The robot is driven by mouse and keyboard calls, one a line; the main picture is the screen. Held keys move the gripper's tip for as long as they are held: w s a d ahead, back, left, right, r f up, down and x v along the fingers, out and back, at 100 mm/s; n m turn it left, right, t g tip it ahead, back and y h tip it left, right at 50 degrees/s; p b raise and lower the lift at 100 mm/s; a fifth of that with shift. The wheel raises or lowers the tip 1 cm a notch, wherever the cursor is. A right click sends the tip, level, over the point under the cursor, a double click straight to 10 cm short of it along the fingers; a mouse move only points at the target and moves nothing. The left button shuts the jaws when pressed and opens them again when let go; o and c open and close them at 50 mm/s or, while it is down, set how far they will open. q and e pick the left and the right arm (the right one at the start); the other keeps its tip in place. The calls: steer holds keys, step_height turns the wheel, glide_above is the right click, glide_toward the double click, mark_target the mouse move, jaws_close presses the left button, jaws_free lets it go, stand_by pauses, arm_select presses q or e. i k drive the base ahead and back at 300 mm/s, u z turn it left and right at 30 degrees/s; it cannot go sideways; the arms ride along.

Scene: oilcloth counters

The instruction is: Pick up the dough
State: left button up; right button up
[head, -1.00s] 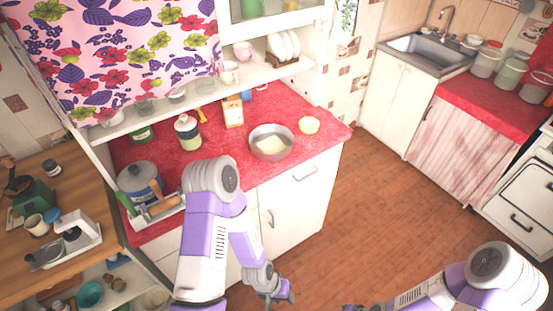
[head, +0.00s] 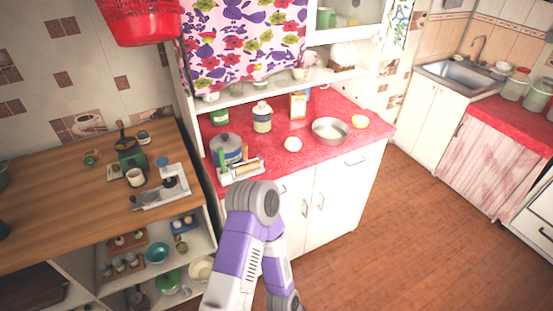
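A pale, rounded lump (head: 293,144) that looks like the dough sits on the red counter (head: 272,167), left of a metal bowl (head: 330,130). The bowl has something pale in it, too small to make out. A yellowish round thing (head: 359,121) lies right of the bowl. My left arm comes up from the bottom and bends down again in front of the counter; its gripper is cut off by the bottom edge. My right gripper is out of view. No gripper is seen touching the lump.
A grey pot (head: 227,148) and a tray with a rolling pin (head: 241,170) stand on the left of the red counter. A jar (head: 262,117) and an orange box (head: 297,104) stand behind the lump. A wooden counter (head: 62,185) is at left; open floor (head: 400,235) is at right.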

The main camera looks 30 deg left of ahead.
mark_target(293, 144)
steer(key=u, duration=1.25)
